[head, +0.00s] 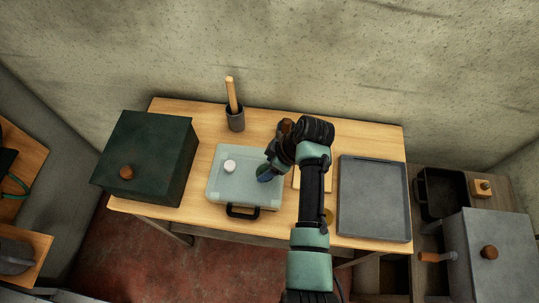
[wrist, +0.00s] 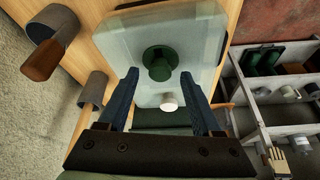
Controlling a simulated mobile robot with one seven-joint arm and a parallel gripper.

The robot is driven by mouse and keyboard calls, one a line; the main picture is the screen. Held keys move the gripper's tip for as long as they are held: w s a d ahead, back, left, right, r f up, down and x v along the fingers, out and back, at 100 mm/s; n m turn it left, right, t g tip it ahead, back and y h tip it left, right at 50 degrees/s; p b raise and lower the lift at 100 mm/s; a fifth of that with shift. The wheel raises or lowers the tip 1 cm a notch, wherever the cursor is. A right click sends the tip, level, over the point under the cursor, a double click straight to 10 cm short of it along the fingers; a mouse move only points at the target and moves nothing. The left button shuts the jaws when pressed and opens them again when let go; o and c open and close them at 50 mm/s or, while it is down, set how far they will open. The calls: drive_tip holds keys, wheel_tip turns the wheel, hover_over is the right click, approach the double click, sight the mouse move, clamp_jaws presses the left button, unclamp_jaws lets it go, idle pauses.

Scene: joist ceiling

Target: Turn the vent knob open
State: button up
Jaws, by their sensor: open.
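A pale translucent case (head: 216,190) with a black handle lies on the wooden table. A white round knob (head: 230,165) stands on its lid; it also shows in the wrist view (wrist: 168,103). A dark green knob (wrist: 160,63) with a round base sits on the same lid. No label shows which knob is the vent knob. My gripper (head: 265,175) is over the right part of the lid, at the green knob, which it mostly hides in the head view. In the wrist view its blue fingers (wrist: 159,76) are apart, with the green knob between their tips in the picture; contact cannot be told.
A dark green box (head: 150,150) with a brown knob stands left of the case. A grey cup (head: 236,121) holding a wooden handle stands behind it. A grey tray (head: 373,200) lies right of my arm. A grey box (head: 485,260) stands at the lower right.

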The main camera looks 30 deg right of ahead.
drive_tip(key=b+v, duration=0.2)
drive_tip(key=v, duration=1.1)
